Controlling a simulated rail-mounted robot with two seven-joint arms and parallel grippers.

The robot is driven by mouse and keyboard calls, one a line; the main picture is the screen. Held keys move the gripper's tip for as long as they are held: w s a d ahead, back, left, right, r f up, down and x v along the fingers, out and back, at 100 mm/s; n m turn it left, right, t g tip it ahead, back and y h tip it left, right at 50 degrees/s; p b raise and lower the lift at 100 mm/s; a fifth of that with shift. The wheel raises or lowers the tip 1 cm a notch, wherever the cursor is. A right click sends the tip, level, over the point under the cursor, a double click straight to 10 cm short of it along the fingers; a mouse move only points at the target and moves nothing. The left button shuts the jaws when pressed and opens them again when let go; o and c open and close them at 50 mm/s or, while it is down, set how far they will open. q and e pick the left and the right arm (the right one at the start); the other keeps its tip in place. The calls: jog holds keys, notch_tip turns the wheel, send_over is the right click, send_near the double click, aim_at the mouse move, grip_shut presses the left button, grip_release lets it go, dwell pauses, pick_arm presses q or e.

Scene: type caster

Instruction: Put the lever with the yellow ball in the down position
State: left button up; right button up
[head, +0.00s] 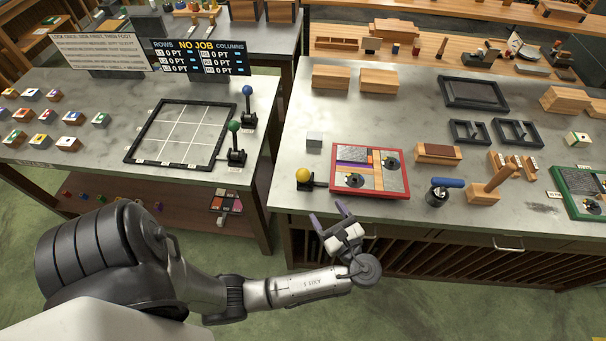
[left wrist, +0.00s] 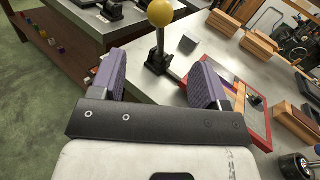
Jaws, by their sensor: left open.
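The lever with the yellow ball (head: 303,175) stands on a small black base at the front left corner of the right-hand table, just left of a red-framed tray (head: 370,190). In the left wrist view the yellow ball (left wrist: 160,12) sits on a black stem that rises upright from its base. My left gripper (head: 329,216) is open and empty, in front of the table edge and to the lower right of the lever. In the left wrist view the lever appears beyond and between the two purple fingers (left wrist: 157,82), apart from them. My right gripper is not in view.
A grey cube (head: 315,139) stands behind the lever. On the left-hand table, levers with a green ball (head: 234,126) and a blue ball (head: 247,90) stand beside a black grid frame (head: 130,158).

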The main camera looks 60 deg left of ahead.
aim_at(306, 180)
pick_arm(q)
jog(key=a, duration=1.1)
jog(key=shift+s+a, duration=0.1)
jog(key=shift+a, duration=1.3)
jog(key=shift+c, duration=0.3)
